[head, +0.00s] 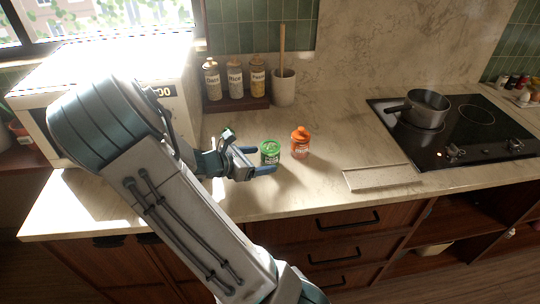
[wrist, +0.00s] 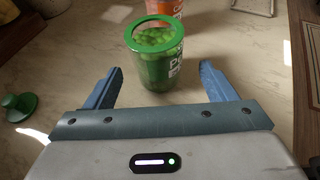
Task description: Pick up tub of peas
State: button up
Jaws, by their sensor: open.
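The tub of peas (head: 270,152) is a clear tub with green peas inside and a green rim. It stands upright on the marble counter, and it also shows in the wrist view (wrist: 157,60). My gripper (head: 259,160) is open and low over the counter. In the wrist view its two blue fingers (wrist: 158,80) point toward the tub, one to each side. The tub stands at or just beyond the fingertips, and I see no finger touching it.
An orange-lidded tub (head: 300,142) stands just right of and behind the peas. A green knobbed lid (wrist: 19,106) lies to the left. Jars (head: 236,80) and a utensil crock (head: 284,88) stand behind. A pot (head: 426,109) sits on the hob, right. Front counter is clear.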

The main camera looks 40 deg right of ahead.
aim_at(262, 157)
jog(key=x, duration=0.4)
jog(key=shift+w+d, duration=0.15)
jog(key=shift+r, duration=0.1)
jog(key=c, duration=1.1)
